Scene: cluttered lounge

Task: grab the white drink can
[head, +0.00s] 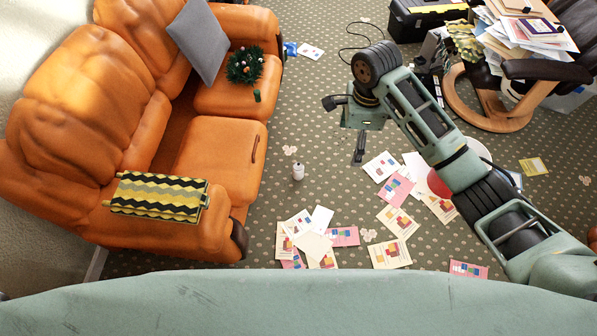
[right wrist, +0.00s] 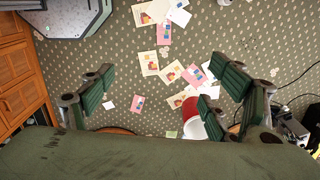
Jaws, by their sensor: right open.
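The white drink can (head: 298,172) stands upright on the patterned carpet, right of the orange sofa, in the head view. In the right wrist view a small white piece at the top edge looks like the same can (right wrist: 224,2), mostly cut off. My right gripper (head: 348,125) is above the floor, up and to the right of the can in the head view, apart from it. In the right wrist view my right gripper (right wrist: 165,95) has its fingers wide apart with nothing between them. My left gripper is in neither view.
The orange sofa (head: 225,150) fills the left. Scattered papers (head: 392,222) lie on the carpet below and right of the can. A red and white round object (right wrist: 192,112) is partly hidden. A black toolbox (head: 420,20) and chair (head: 540,70) stand upper right. Carpet around the can is clear.

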